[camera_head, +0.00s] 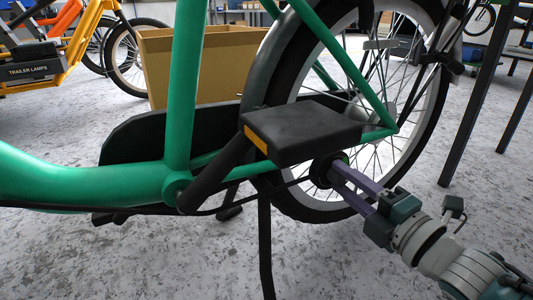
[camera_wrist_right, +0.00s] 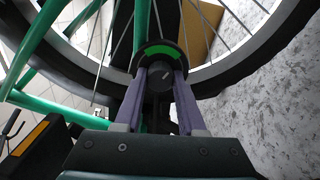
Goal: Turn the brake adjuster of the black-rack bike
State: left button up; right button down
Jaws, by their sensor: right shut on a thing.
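A green-framed bike (camera_head: 186,80) stands close in front of me in the head view. No rack of it can be made out in either view. In the right wrist view, the adjuster (camera_wrist_right: 159,79) is a black knob in front of a dark disc with a bright green arc. My right gripper (camera_head: 338,173) reaches it from the lower right, and its two purple-grey fingers are closed on the knob from both sides. The fingers partly hide it. My left gripper is not in view.
A black pedal (camera_head: 303,132) with an orange reflector juts out just above my right gripper. The spoked wheel (camera_head: 375,60) is behind. A black stand leg (camera_head: 265,245) reaches the floor. A cardboard box (camera_head: 228,62) stands behind the frame. Dark table legs (camera_head: 482,90) are at right.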

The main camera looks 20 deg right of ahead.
jog(key=n, duration=0.3)
jog(key=shift+n, duration=1.7)
jog(key=shift+r, duration=0.1)
jog(key=c, duration=0.9)
grip_release()
jog(key=o, duration=0.4)
jog(key=shift+s, duration=0.1)
